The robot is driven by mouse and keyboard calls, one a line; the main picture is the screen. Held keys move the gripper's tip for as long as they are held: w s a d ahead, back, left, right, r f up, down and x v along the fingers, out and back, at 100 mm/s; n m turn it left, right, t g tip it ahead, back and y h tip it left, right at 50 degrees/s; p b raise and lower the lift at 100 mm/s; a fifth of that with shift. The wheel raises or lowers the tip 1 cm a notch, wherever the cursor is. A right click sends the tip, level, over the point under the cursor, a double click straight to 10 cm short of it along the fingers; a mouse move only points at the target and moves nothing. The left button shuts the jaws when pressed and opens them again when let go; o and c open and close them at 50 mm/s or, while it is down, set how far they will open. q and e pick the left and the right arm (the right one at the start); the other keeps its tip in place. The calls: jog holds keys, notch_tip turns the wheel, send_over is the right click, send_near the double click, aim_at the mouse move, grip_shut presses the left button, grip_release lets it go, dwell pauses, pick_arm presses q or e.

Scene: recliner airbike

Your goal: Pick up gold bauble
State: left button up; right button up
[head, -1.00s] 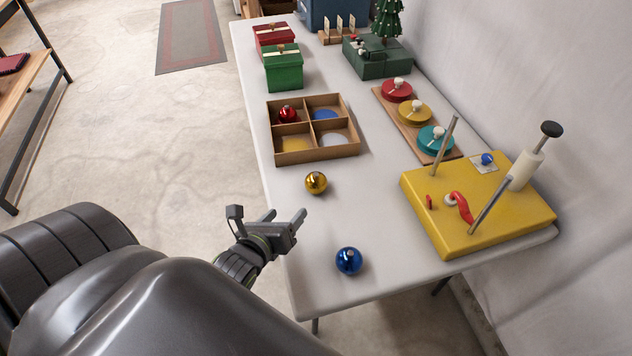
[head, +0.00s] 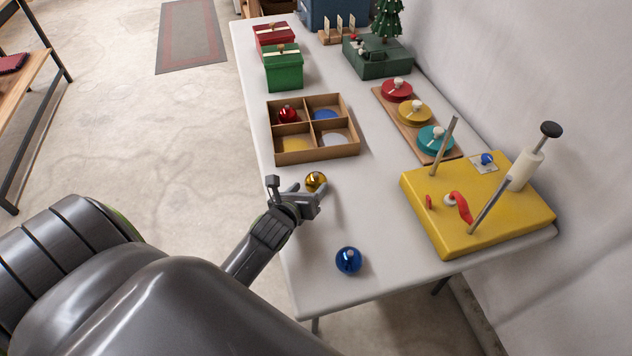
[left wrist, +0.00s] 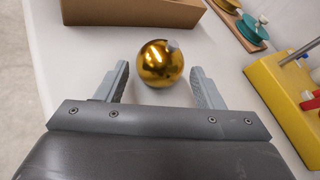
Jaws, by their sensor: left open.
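The gold bauble (head: 315,181) is a shiny ball with a small cap, resting on the white table. In the left wrist view the bauble (left wrist: 160,63) lies just ahead of and between the fingertips, with table visible on either side of it. My left gripper (head: 309,189) is open and empty, low over the table at the bauble's near side. In the left wrist view its two fingers (left wrist: 161,74) are spread wider than the ball. In the head view the gripper hides the bauble's lower part. My right gripper is not in view.
A divided box (head: 315,157) with a red bauble (head: 287,114) stands beyond the gold one. A blue bauble (head: 348,260) lies nearer. A yellow board (head: 478,205) with upright rods is at right. The table (head: 370,195) is clear between them.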

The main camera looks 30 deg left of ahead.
aim_at(312, 186)
pick_arm(q)
jog(key=x, duration=0.5)
jog(key=c, duration=0.7)
